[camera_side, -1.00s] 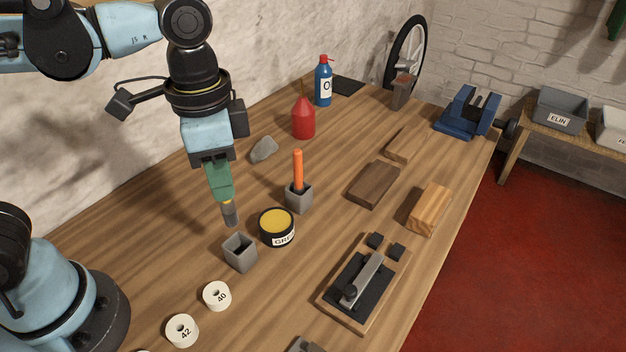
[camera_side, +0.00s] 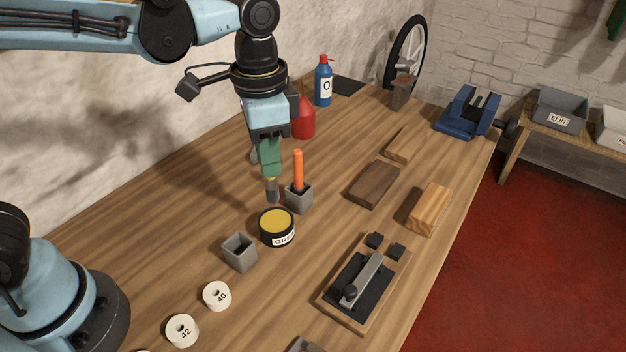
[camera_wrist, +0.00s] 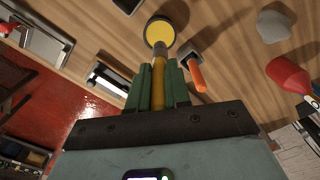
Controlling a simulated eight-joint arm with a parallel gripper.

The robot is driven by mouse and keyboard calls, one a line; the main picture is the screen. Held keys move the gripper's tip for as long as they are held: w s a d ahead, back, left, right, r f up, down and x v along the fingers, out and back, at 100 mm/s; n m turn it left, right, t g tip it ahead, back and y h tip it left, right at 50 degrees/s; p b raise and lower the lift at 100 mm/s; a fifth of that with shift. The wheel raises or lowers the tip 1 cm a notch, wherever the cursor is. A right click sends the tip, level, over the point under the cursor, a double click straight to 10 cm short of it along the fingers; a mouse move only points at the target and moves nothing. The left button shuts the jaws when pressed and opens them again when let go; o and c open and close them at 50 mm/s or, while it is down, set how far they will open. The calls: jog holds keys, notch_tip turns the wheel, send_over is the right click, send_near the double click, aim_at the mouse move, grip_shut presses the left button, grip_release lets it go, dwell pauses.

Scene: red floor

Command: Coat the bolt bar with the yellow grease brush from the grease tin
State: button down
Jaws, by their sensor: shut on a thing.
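My gripper (camera_side: 270,173) is shut on the yellow grease brush (camera_side: 272,190), which points down with its dark tip lowest. In the wrist view the brush's yellow handle (camera_wrist: 158,72) shows between the green fingers. The round black grease tin (camera_side: 277,240), full of yellow grease, stands just below the brush in the side view, and the tip appears above and slightly behind it. The tin also shows in the wrist view (camera_wrist: 160,32). The bolt bar (camera_side: 362,279), a grey metal bar with a dark knob, lies on a black plate on a wooden board (camera_side: 343,313).
An orange-handled tool (camera_side: 298,168) stands in a grey holder (camera_side: 299,198) close to the brush. An empty grey holder (camera_side: 240,252) is left of the tin. Wooden blocks (camera_side: 374,184) lie to the right. A red bottle (camera_side: 304,124) is behind my gripper. White discs (camera_side: 217,296) lie in front.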

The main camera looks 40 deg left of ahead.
aim_at(271, 182)
jog(key=shift+f, duration=2.25)
jog(key=shift+f, duration=0.6)
dwell(0.4)
jog(key=shift+r, duration=3.55)
